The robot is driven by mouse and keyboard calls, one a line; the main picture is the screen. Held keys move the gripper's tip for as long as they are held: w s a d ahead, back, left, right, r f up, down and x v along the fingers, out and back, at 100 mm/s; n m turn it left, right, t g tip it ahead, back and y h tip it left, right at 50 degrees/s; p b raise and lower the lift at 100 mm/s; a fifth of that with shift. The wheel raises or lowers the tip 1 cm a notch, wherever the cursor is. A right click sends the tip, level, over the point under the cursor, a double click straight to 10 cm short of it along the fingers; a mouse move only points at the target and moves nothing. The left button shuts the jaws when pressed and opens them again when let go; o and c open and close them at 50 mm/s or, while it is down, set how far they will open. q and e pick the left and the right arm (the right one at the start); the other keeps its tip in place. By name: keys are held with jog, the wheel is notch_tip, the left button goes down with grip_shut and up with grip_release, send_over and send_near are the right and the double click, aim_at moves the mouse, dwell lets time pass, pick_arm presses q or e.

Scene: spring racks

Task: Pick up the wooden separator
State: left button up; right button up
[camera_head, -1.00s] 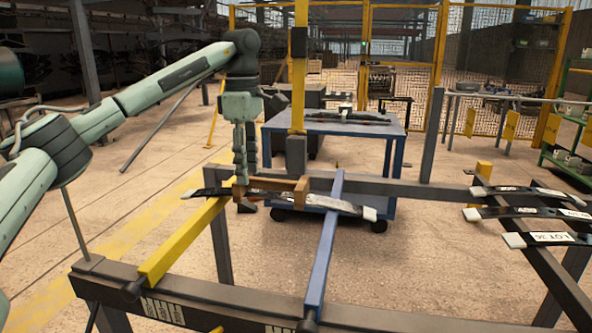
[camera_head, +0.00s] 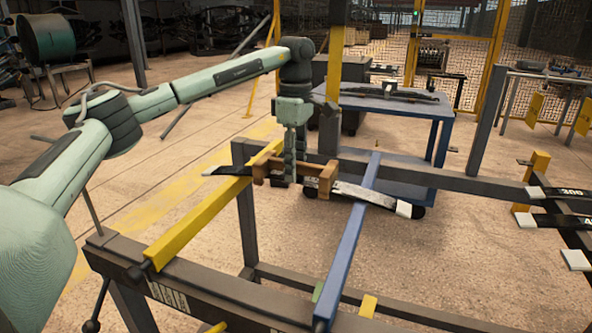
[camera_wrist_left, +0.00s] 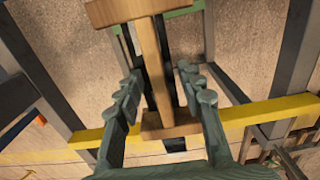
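The wooden separator (camera_head: 310,169) is a brown bar with a block at each end. It is on or just above a dark leaf spring (camera_head: 365,194) with pale ends, which lies across a yellow rail and a blue rail. My left gripper (camera_head: 291,181) points down over the separator's middle. In the left wrist view the separator's bar (camera_wrist_left: 153,65) runs between the two fingers of my left gripper (camera_wrist_left: 160,85), which are apart with gaps on both sides. Its fingertips are partly hidden in the head view. My right gripper is not in view.
The yellow rail (camera_head: 200,222) and blue rail (camera_head: 345,240) span the dark rack frame (camera_head: 205,300). A blue table (camera_head: 390,108) with dark parts on it stands behind. More leaf springs (camera_head: 560,220) lie on a rack at the right. A grey post (camera_head: 487,115) stands behind.

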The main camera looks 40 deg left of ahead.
pick_arm(q)
jog(key=shift+f, duration=0.15)
grip_shut()
dwell(0.4)
